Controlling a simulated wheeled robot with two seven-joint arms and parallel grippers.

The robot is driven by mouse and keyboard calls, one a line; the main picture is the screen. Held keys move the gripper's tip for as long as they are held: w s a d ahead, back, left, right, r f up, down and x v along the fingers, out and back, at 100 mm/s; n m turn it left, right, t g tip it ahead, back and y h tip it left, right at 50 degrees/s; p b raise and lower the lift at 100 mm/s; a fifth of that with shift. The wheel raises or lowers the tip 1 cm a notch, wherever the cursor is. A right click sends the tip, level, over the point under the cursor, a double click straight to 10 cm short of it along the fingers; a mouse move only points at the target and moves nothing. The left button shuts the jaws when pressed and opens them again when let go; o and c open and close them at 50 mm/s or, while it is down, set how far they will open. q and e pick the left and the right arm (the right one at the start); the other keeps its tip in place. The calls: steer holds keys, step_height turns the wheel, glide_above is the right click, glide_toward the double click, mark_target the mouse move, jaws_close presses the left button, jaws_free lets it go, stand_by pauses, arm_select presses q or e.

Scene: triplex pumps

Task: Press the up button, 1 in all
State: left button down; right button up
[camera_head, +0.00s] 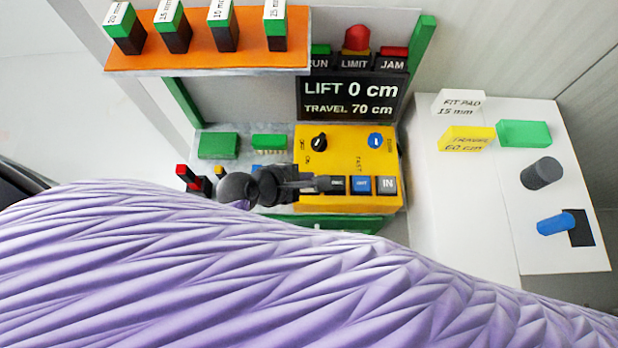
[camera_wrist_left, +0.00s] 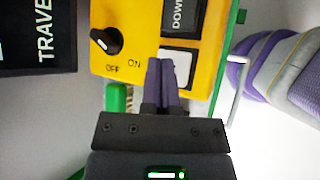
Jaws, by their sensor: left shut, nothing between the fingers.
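The yellow control panel (camera_head: 350,150) carries a row of buttons along its front edge. In the left wrist view a pale button (camera_wrist_left: 183,60) lies beside the black button marked DOWN (camera_wrist_left: 178,16); the pale button's label is hidden, so I cannot read it as up. My left gripper (camera_head: 322,184) is shut and empty, over the left part of the button row. In the left wrist view its fingertips (camera_wrist_left: 160,64) overlap the pale button's edge. I cannot tell whether they touch it. My right gripper is not in view.
The display (camera_head: 352,97) reads LIFT 0 cm and TRAVEL 70 cm. The panel has a black OFF/ON knob (camera_head: 319,142) and a blue knob (camera_head: 376,140). The OUT button (camera_head: 361,184) and IN button (camera_head: 387,185) sit to the right. An orange shelf (camera_head: 205,60) overhangs at the back left.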

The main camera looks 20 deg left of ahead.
arm_select(q)
steer(key=shift+f+b, duration=0.3)
steer(key=shift+f, duration=0.2)
stand_by(0.7)
steer(key=shift+r+p, duration=0.95)
steer(key=shift+p, duration=0.25)
step_height(320, 180, up, 5)
steer(key=p, duration=0.6)
steer(key=shift+r, duration=0.1)
